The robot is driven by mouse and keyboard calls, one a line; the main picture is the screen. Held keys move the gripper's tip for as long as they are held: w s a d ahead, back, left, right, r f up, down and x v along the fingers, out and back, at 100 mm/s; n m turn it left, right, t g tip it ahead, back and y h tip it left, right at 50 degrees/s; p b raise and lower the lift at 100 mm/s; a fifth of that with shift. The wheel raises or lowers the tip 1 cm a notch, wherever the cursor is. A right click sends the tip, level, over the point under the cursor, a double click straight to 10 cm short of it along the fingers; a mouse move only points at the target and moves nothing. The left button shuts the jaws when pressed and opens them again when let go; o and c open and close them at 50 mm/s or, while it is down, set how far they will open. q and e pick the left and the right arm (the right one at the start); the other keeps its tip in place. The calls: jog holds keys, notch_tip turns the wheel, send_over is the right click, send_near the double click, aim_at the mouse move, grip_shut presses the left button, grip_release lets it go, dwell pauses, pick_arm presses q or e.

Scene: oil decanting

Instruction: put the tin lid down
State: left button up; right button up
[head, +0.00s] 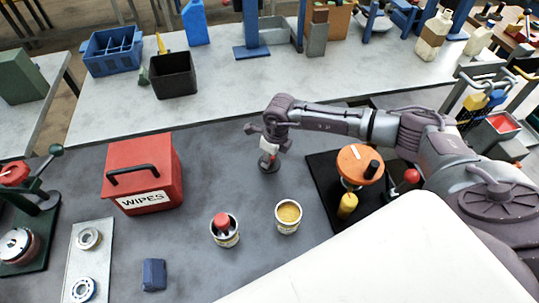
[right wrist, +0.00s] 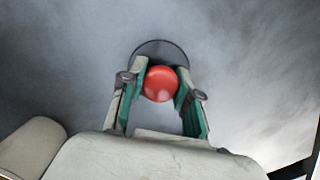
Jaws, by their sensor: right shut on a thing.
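My right gripper (head: 269,153) points down over the grey table, behind the two tins. In the right wrist view its fingers (right wrist: 160,88) are closed on the round red knob (right wrist: 160,84) of the tin lid. The lid's dark, thin disc (right wrist: 160,46) shows beyond the fingertips; in the head view the lid (head: 268,164) is a small dark disc below the fingers. I cannot tell whether it touches the table. An open tin (head: 288,227) holds yellow liquid. Another tin (head: 225,240) has a red piece at its top. My left gripper is out of view.
A red WIPES box (head: 143,165) stands at left. A blue block (head: 154,275) and a light plate with rings (head: 94,240) lie in front. A dark mat with an orange-topped stand (head: 360,163) and yellow bottle (head: 347,205) is right. Table between box and gripper is clear.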

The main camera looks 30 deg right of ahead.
aim_at(275, 166)
jog(key=shift+f, duration=0.2)
jog(key=o, duration=0.9)
jog(key=shift+o, duration=0.2)
jog(key=shift+r, duration=0.4)
notch_tip(275, 166, up, 12)
jog(key=s+b, duration=0.1)
jog(key=b, duration=0.2)
jog(key=shift+s+d+f+b, duration=0.2)
jog(key=shift+s+d+b, duration=0.1)
jog(key=shift+d+b, duration=0.15)
jog(key=shift+f, duration=0.1)
